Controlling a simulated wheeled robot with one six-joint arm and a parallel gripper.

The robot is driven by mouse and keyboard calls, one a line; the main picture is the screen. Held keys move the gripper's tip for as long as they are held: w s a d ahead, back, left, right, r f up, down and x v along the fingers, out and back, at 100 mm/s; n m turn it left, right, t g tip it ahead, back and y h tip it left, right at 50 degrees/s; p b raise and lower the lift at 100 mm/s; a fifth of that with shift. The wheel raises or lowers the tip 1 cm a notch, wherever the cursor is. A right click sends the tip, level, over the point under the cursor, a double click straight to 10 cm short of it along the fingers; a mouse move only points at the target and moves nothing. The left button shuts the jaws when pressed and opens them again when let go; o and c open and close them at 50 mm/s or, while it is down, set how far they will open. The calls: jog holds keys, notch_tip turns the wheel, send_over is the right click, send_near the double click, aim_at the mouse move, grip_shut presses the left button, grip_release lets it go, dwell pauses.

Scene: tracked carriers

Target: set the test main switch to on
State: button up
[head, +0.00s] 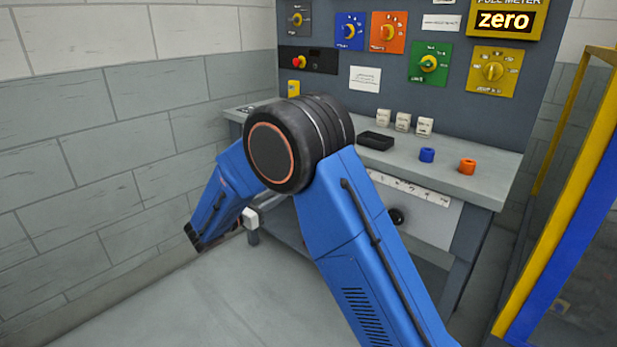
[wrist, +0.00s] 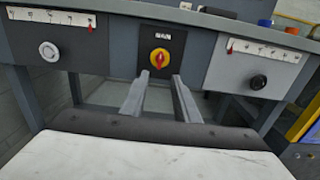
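A switch (wrist: 160,58) with a red handle on a round yellow plate sits under a small sign reading "MAIN", on a dark panel below the bench top in the wrist view. Its red handle looks roughly upright; no on or off mark is readable. My gripper (wrist: 160,80) is open and empty. Its two grey fingers point at the switch from below, one on each side of it in the picture, and appear short of it. In the head view my blue arm covers the switch area, and the fingers are not clearly visible there.
Above is the bench top (head: 487,187) with blue (head: 427,155) and orange (head: 467,166) rings. A yellow-blue frame (head: 560,200) stands right. Floor ahead is clear.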

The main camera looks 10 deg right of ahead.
jog(key=x, duration=1.7)
jog(key=shift+d, duration=0.1)
grip_shut()
